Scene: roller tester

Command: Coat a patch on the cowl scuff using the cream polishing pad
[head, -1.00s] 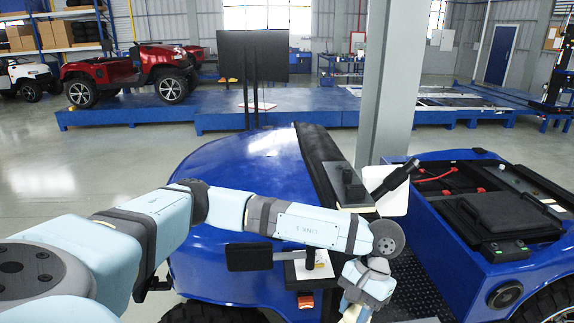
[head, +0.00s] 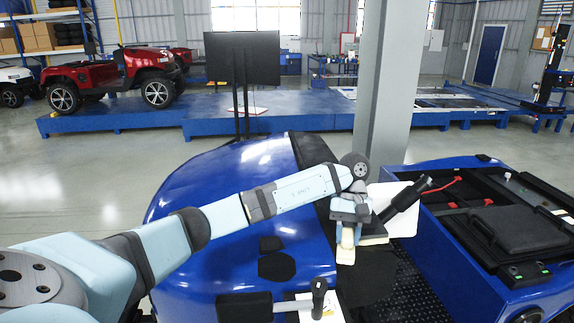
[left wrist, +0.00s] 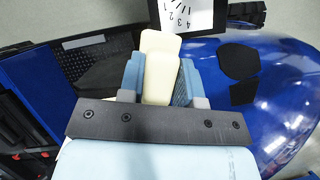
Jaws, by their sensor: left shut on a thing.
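The cream polishing pad (head: 346,248) is held between the blue fingers of my left gripper (head: 348,234), which is shut on it. The pad points down over the dark dash area beside the cowl. It also shows in the left wrist view (left wrist: 159,75), between both fingers. The blue cowl (head: 215,195) is left of the gripper. Two dark patches lie on it, a larger one (head: 276,267) and a smaller one (head: 271,243); they look like the scuff, though I cannot tell which. They show right of the pad in the wrist view (left wrist: 239,61). My right gripper is not in view.
A black lever (head: 404,200) and a white panel (head: 395,212) stand right of the gripper. A dark flat box (head: 245,306) and a stick on a white plate (head: 318,298) are nearer. A dial plate (left wrist: 187,17) shows in the wrist view. A grey pillar rises behind.

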